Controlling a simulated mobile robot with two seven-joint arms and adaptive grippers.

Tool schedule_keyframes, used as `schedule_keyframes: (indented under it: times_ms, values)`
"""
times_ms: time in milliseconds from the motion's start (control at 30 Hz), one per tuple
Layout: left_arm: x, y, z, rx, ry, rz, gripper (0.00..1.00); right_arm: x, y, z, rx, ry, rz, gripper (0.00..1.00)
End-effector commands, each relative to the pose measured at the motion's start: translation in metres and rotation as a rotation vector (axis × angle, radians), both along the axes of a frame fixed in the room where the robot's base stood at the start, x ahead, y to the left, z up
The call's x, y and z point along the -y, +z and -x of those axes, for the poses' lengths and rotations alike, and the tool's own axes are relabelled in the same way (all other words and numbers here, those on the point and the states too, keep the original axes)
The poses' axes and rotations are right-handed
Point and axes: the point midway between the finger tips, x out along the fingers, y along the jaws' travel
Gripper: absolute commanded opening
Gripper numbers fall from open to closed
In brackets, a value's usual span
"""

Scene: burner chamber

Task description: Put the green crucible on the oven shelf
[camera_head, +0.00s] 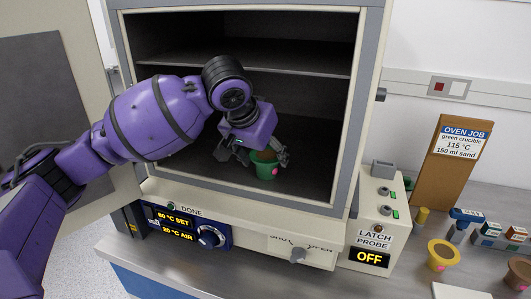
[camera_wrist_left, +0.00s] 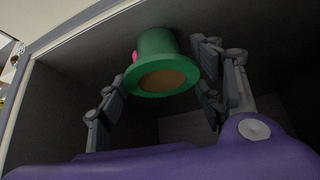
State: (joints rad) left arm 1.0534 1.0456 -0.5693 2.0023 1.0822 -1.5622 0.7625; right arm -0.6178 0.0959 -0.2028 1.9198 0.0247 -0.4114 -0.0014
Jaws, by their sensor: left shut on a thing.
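The green crucible (camera_head: 266,171) is inside the open oven (camera_head: 132,157), low in the lower compartment. It has a pink mark on its side and brown contents, and it also shows in the wrist view (camera_wrist_left: 158,50). My left gripper (camera_head: 263,158) reaches in through the oven opening and is shut on the crucible, with a finger on each side of it. The crucible looks upright; I cannot tell whether its base touches the oven floor. The oven shelf (camera_head: 310,64) runs across above my gripper and its visible part is bare. My right gripper is not in view.
The oven door (camera_head: 45,100) stands open at the left. The control panel (camera_head: 187,226) reads 60 °C SET and 20 °C AIR. A latch probe box (camera_head: 375,235) shows OFF. A job board (camera_head: 452,160), a yellow crucible (camera_head: 441,254) and small boxes stand on the bench at the right.

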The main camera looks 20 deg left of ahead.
Motion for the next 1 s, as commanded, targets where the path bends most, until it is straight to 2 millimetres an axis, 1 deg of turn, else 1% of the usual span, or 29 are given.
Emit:
schedule_keyframes:
  times_ms: [33,100,167,467,567,667,1000]
  values:
    - [0.000,-0.001,0.000,0.000,0.000,0.000,0.64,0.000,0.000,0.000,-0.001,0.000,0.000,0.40]
    - [0.000,-0.001,0.000,0.000,0.000,0.000,0.73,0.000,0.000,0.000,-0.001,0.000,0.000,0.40]
    - [0.000,-0.001,0.000,0.000,0.000,0.000,0.80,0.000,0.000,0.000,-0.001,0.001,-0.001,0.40]
    - [0.000,0.000,0.000,-0.001,0.000,0.000,0.80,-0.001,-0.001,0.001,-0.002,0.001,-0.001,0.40]
    - [0.000,0.004,0.000,0.000,0.000,0.000,0.80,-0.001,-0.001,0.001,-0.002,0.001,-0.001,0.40]
    - [-0.002,0.013,0.006,0.002,0.000,-0.001,0.80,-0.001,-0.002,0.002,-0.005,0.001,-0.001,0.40]
    - [-0.010,0.075,0.044,0.003,-0.001,-0.001,0.80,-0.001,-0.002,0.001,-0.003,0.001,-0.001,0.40]
